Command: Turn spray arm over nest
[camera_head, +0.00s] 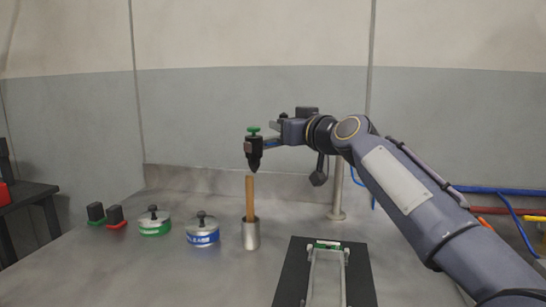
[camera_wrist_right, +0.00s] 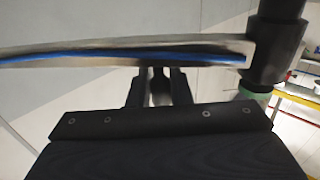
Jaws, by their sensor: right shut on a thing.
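The spray arm (camera_wrist_right: 120,52) is a grey bar with a blue stripe, running across the wrist view. Its black nozzle head (camera_head: 254,153) has a green knob on top and points down. In the head view the nozzle shows just above a brown rod standing in a metal cup; I cannot tell if it is directly over it. My right gripper (camera_wrist_right: 160,88) is shut on the spray arm bar, to the right of the nozzle in the head view. A black plate with a light bracket (camera_head: 325,244), possibly the nest, lies at the front. My left gripper is not in view.
A metal cup (camera_head: 250,236) holds the upright brown rod (camera_head: 250,200). To its left are a blue-labelled tin (camera_head: 202,236), a green-labelled tin (camera_head: 154,227) and two small black blocks on green and red bases (camera_head: 116,217). A post (camera_head: 337,195) stands behind.

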